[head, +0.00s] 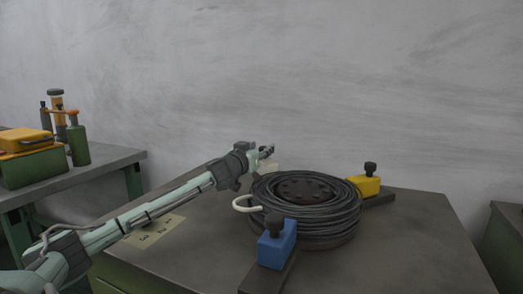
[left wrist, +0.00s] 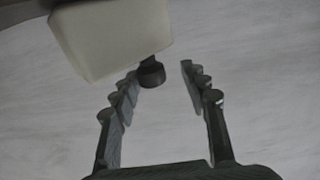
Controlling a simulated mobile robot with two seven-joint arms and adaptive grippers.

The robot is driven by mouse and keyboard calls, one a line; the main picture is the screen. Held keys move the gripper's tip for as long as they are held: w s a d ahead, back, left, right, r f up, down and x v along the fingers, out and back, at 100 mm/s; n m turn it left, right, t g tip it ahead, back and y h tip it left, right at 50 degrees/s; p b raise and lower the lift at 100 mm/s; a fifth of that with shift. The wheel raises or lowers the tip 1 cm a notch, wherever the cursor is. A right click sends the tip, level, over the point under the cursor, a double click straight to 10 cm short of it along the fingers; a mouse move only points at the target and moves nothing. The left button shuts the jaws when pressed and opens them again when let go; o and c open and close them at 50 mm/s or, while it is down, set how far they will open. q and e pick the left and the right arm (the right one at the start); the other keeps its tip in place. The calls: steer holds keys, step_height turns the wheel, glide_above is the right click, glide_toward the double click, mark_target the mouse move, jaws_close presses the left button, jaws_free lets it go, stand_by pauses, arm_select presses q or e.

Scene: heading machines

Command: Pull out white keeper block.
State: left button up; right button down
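The white keeper block (left wrist: 108,36) fills the upper left of the left wrist view, and a dark knob (left wrist: 151,73) sticks out of it. In the head view a pale bit of the block (head: 268,168) shows at the back left of the wire coil (head: 335,222), mostly behind my arm. My left gripper (head: 266,151) is at the block. In the left wrist view its two fingers (left wrist: 160,76) are apart, with the knob by the tip of the left-hand finger; I cannot tell whether they touch. My right gripper is not in view.
A blue block (head: 277,247) and a yellow block (head: 365,186), each with a black knob, stand beside the coil. A pale curved hook (head: 243,204) is at its left. A numbered card (head: 155,231) lies on the table (head: 400,255). A side bench (head: 75,178) holds containers.

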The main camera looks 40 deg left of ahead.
arm_select(q)
steer(key=shift+d, duration=0.15)
steer(key=shift+s, duration=0.1)
steer(key=shift+s+d+f, duration=0.1)
steer(key=shift+s+f, duration=0.05)
steer(key=shift+s, duration=0.05)
steer(key=v, duration=1.1)
steer(key=shift+s, duration=0.2)
stand_by(0.3)
